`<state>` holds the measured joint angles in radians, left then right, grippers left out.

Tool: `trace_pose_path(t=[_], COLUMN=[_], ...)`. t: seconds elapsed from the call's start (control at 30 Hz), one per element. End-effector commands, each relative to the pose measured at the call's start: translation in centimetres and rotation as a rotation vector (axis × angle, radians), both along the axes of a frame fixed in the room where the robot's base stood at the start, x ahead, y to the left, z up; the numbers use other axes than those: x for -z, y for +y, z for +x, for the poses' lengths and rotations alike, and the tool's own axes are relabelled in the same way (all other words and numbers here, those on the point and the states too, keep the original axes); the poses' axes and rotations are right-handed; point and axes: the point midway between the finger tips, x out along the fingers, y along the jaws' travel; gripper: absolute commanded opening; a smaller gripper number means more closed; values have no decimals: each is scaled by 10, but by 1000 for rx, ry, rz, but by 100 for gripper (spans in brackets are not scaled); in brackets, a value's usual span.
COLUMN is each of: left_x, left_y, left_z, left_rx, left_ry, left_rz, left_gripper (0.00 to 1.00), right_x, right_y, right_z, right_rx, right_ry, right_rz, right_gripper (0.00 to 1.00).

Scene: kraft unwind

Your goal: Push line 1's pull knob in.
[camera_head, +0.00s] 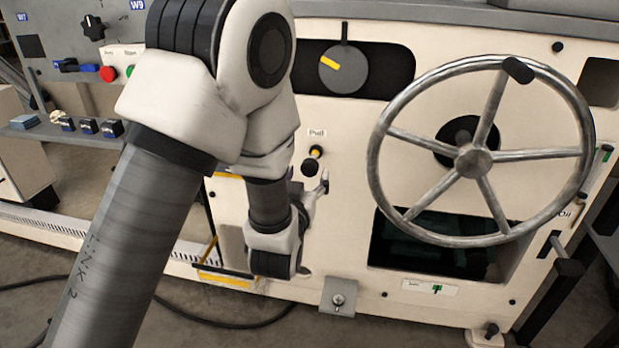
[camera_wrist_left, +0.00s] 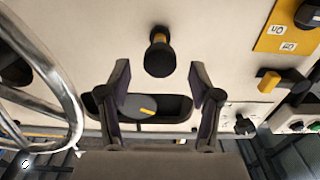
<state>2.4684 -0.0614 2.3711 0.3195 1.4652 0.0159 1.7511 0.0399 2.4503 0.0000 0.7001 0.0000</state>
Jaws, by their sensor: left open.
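The pull knob (camera_head: 310,166) is a black knob on a stem with a yellow band, on the cream machine panel under a "Pull" label (camera_head: 317,132). In the left wrist view the knob (camera_wrist_left: 158,58) stands out from the panel, with yellow showing on its stem. My left gripper (camera_head: 320,188) is just below and beside it in the head view, partly hidden by my own wrist. In the left wrist view my left gripper (camera_wrist_left: 160,78) has its fingers spread and empty, the knob showing beyond and between the tips. Contact with the knob is not visible. My right gripper is not in view.
A large metal handwheel (camera_head: 472,160) stands out to the right of the knob. A grey rotary dial (camera_head: 344,70) with a yellow pointer sits in a dark recess above. A red button (camera_head: 108,74) and other controls are at the left. A latch plate (camera_head: 338,297) is low on the panel.

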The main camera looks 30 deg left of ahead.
Motion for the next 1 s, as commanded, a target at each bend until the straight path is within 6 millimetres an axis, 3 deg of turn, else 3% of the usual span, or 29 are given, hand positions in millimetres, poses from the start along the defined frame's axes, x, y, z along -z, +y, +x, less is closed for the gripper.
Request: trace_pose_path(t=[0.2,0.47,0.63,0.67,0.83,1.0], left_x=[2,0,1,1,0,-3], left_y=[9,10,10,10,11,17], left_z=[32,35,35,35,37,60], left_rx=[0,0,0,0,0,-1], left_ry=[-1,1,1,1,1,-1], left_rz=[-1,1,1,1,0,-2], left_gripper=[64,64,7,0,0,0], right_x=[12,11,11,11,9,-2], right_y=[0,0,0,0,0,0], right_z=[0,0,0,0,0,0], right_rx=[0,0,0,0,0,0], right_ry=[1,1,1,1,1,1], right_rz=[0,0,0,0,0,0], right_gripper=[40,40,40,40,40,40])
